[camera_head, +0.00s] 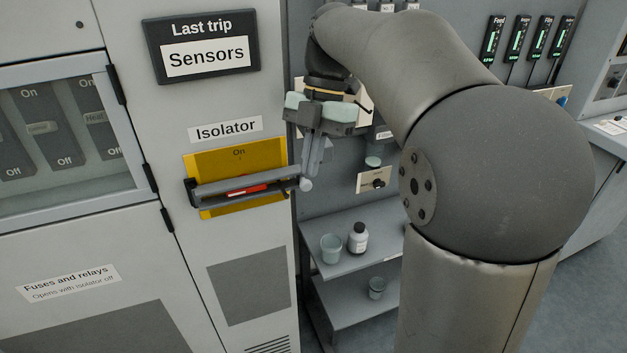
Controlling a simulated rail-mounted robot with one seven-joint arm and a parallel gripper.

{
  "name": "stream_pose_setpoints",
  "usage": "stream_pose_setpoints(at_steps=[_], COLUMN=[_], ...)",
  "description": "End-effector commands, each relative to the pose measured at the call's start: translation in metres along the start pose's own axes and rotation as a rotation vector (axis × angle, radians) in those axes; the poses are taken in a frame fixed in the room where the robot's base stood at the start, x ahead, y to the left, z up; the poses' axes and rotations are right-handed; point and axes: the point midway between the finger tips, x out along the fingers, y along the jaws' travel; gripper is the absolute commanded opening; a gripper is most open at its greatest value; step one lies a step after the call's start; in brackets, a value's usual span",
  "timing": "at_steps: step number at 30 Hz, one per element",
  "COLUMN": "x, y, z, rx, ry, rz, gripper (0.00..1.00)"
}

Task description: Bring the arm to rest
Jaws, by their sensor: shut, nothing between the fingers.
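My gripper (313,174) hangs pointing down in the upper middle of the view, in front of the edge of the grey cabinet. Its fingers are shut with nothing between them. My arm reaches from the right side to the gripper and covers much of the right half. The isolator's yellow plate (236,157) is left of the gripper, with a grey handle bar (215,185) lying almost level across it. The fingertips are by the handle's right end; I cannot tell whether they touch it.
A glazed door with switches (40,128) is at the left. A "Last trip Sensors" sign (203,46) is above the isolator. A shelf (335,262) below the gripper holds a cup (331,249) and a white bottle (358,238). Green-lit displays (517,42) are at the upper right.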

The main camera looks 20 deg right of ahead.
Motion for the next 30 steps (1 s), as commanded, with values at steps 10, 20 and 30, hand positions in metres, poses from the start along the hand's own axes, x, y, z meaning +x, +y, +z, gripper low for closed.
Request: stream_pose_setpoints(at_steps=[10, 20, 30], x=[-0.037, 0.041, 0.163], y=[0.011, -0.025, -0.095], z=[-0.005, -0.017, -0.034], rx=[-0.001, 0.781, 1.806], ry=[0.002, -0.103, -0.182], rz=[-0.002, 0.052, 0.275], gripper=[0.0, 0.0, 0.0])
